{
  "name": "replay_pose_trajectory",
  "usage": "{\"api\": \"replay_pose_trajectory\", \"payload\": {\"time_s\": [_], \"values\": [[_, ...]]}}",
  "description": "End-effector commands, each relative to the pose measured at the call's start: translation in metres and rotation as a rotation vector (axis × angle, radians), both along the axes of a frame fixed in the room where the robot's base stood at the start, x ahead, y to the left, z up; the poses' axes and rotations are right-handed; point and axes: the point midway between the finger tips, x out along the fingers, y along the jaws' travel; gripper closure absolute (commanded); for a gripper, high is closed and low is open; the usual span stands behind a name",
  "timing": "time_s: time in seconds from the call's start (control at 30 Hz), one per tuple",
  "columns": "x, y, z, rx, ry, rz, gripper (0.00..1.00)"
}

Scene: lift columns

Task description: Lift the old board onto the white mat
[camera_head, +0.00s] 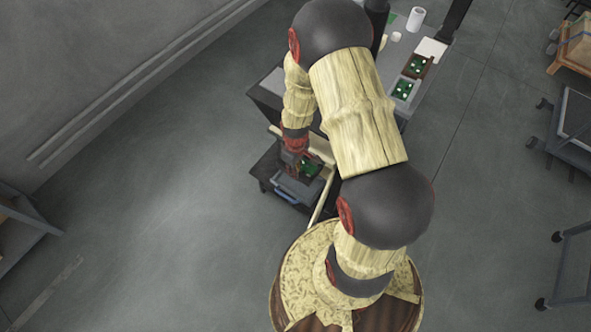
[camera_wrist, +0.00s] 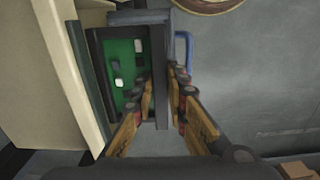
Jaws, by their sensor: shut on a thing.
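The old board (camera_wrist: 122,70) is a green circuit board with small white and dark parts, in a dark surround. In the head view the board (camera_head: 313,168) shows beside my gripper (camera_head: 297,160), over a low grey tray. My gripper (camera_wrist: 158,90) is shut at the board's right edge in the wrist view, its left finger covering part of the board. A grey upright wall lies close between the fingertips, so the exact contact is hard to see. A white square, seemingly the white mat (camera_head: 432,48), lies on the long table at upper right.
The grey tray (camera_head: 297,189) with a blue handle (camera_head: 287,198) sits on a low dark stand. A cream panel (camera_wrist: 70,60) stands close left of the board. Other green boards (camera_head: 416,66) and a white cylinder (camera_head: 416,19) are on the table. The left floor is open.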

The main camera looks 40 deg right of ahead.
Motion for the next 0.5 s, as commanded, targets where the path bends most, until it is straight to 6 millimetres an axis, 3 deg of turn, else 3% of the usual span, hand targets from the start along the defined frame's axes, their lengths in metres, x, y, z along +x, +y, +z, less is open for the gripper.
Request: {"api": "replay_pose_trajectory", "payload": {"time_s": [0.5], "values": [[0.000, 0.000, 0.017, -0.001, -0.001, 0.000, 1.00]]}}
